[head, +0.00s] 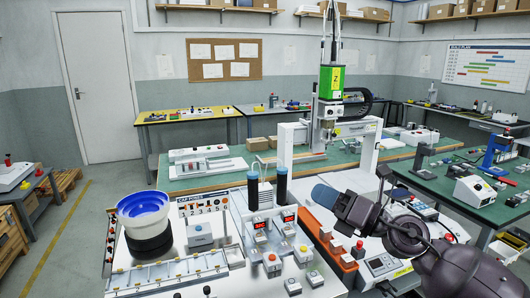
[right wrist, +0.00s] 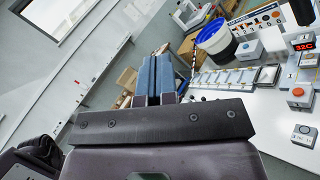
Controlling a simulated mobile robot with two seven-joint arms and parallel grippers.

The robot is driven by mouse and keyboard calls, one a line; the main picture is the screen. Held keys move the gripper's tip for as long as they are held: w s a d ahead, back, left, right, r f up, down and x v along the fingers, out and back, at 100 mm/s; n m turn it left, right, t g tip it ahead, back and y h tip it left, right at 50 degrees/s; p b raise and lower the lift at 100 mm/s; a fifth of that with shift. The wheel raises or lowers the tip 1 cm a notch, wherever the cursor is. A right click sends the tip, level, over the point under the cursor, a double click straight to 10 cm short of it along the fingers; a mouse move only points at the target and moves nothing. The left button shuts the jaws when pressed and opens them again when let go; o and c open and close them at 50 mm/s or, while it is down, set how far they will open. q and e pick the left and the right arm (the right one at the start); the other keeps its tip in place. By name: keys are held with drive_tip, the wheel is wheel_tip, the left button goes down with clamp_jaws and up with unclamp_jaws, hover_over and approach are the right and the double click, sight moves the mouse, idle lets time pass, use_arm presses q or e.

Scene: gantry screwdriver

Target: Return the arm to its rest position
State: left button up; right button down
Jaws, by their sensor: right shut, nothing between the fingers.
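My right arm (head: 405,235) is dark and comes in from the lower right of the head view, reaching over the right part of the white workbench. My right gripper (head: 325,195) points left in front of the gantry. In the right wrist view its fingers (right wrist: 155,78) are together, with nothing seen between them. The gantry screwdriver (head: 330,85), with a green block, stands upright behind my arm. My arm hides part of the bench equipment. My left gripper is not in view.
A blue-and-white bowl feeder (head: 143,208) stands on the bench's left. Two dark cylinders (head: 252,190) stand upright near its middle. A green-topped table (head: 225,178) is behind. Floor at left is open.

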drive_tip(key=s+d+f+m+t+h, duration=0.3)
drive_tip(key=d+f+m+h, duration=0.3)
drive_tip(key=f+m, duration=0.65)
drive_tip(key=s+d+f+m+t+h, duration=0.4)
drive_tip(key=f+m+h, duration=0.35)
drive_tip(key=m, duration=0.95)
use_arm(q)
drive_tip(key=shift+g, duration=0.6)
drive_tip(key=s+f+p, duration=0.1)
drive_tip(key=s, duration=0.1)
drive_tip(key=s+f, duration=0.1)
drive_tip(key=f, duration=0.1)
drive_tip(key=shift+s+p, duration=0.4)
use_arm(e)
drive_tip(key=s+d+f+m+g+h, duration=0.1)
drive_tip(key=s+d+f+m+g, duration=0.2)
drive_tip(key=s+f, duration=0.6)
drive_tip(key=s+d+f+m+g+h, duration=0.2)
drive_tip(key=s+f+m+g, duration=0.2)
drive_tip(key=s+f, duration=0.6)
drive_tip(key=s+m, duration=0.2)
drive_tip(key=s, duration=0.3)
drive_tip(key=shift+s+d+f+g, duration=0.2)
drive_tip(key=shift+s+d+g, duration=0.1)
drive_tip(key=shift+d, duration=0.1)
drive_tip(key=shift+h, duration=0.25)
